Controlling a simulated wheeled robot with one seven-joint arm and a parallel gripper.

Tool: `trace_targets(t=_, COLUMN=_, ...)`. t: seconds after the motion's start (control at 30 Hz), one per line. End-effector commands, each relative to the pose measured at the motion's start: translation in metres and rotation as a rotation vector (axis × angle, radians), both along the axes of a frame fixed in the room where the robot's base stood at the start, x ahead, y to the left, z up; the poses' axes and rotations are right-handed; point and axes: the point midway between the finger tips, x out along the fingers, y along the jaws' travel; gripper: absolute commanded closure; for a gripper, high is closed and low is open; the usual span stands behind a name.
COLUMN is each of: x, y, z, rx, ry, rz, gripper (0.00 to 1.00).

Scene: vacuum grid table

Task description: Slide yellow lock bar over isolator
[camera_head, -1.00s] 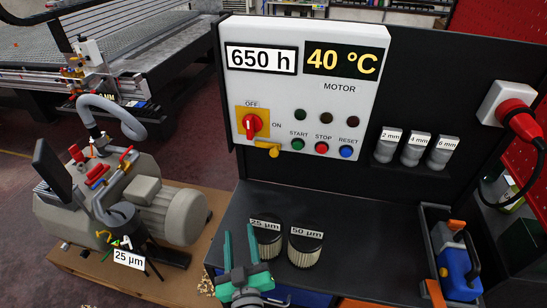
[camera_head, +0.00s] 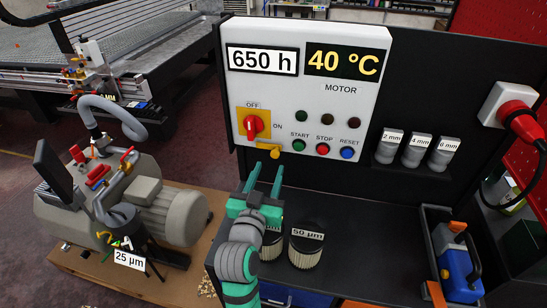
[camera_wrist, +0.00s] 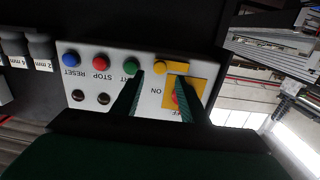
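The isolator is a red rotary knob (camera_head: 253,126) on a yellow plate (camera_head: 241,115), on the front of the white control panel (camera_head: 350,95). Its pointer stands towards OFF. The yellow lock bar (camera_head: 268,147) sits below and right of the knob, beside the plate's lower right corner. My gripper (camera_head: 264,178) is open and empty, just below the lock bar, with its fingers pointing up at the panel. In the wrist view the lock bar (camera_wrist: 172,66) shows between and beyond my two fingers (camera_wrist: 155,88). One finger partly hides the red knob there.
Green, red and blue buttons (camera_head: 323,149) lie right of the lock bar. Two filters (camera_head: 306,246) stand on the dark shelf below, one partly hidden by my arm. A pump (camera_head: 160,205) with a hose stands at left.

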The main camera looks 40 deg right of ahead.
Motion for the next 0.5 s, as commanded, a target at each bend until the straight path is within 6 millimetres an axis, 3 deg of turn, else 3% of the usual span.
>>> trace_targets(t=0.23, x=0.027, y=-0.033, z=0.0, rx=0.001, ry=-0.002, rz=-0.002, gripper=0.6)
trace_targets(t=0.5, x=0.042, y=-0.05, z=0.0, rx=-0.001, ry=0.001, rz=-0.001, gripper=0.6)
